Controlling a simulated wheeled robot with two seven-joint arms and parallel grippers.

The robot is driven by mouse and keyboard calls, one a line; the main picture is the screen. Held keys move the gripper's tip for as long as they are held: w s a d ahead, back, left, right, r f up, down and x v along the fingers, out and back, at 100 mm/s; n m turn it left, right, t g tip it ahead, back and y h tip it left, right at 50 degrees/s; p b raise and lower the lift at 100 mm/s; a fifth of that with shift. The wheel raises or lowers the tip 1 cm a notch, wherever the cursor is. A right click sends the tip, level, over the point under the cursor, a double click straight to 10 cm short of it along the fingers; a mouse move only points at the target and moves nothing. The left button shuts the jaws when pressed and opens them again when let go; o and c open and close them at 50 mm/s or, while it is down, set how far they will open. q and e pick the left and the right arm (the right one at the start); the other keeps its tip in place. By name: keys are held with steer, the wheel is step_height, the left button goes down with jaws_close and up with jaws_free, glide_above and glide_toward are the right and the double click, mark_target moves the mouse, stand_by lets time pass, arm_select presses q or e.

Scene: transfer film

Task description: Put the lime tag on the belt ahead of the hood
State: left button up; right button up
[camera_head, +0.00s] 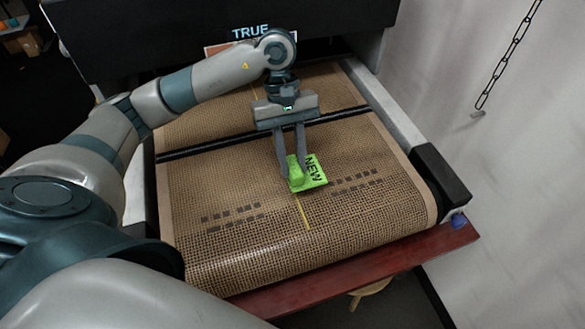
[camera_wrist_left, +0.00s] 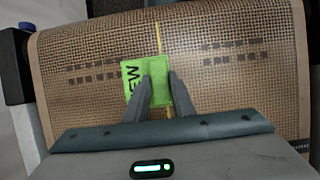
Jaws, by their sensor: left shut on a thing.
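The lime tag (camera_head: 312,178), marked "NEW", is at the middle of the brown mesh belt (camera_head: 350,210), over or close to the yellow line (camera_head: 302,212). My left gripper (camera_head: 292,180) reaches down from above and is shut on the raised part of the tag. The tag also shows in the left wrist view (camera_wrist_left: 131,72), between and beyond the fingertips (camera_wrist_left: 160,80). I cannot tell whether the tag touches the belt. The black hood (camera_head: 150,50) spans the back of the belt. My right gripper is not in view.
A dark bar (camera_head: 215,145) crosses the belt behind the tag. Rows of dark marks (camera_head: 232,216) lie on both sides of the yellow line. A dark red rail (camera_head: 400,252) runs along the front edge. A chain (camera_head: 508,55) hangs by the right wall.

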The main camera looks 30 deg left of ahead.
mark_target(291, 159)
arm_select(q)
step_height(291, 159, down, 3)
steer(key=shift+r+p, duration=0.1)
steer(key=shift+p, duration=0.65)
steer(key=shift+f, duration=0.45)
steer(key=shift+f, duration=0.1)
steer(key=o, duration=1)
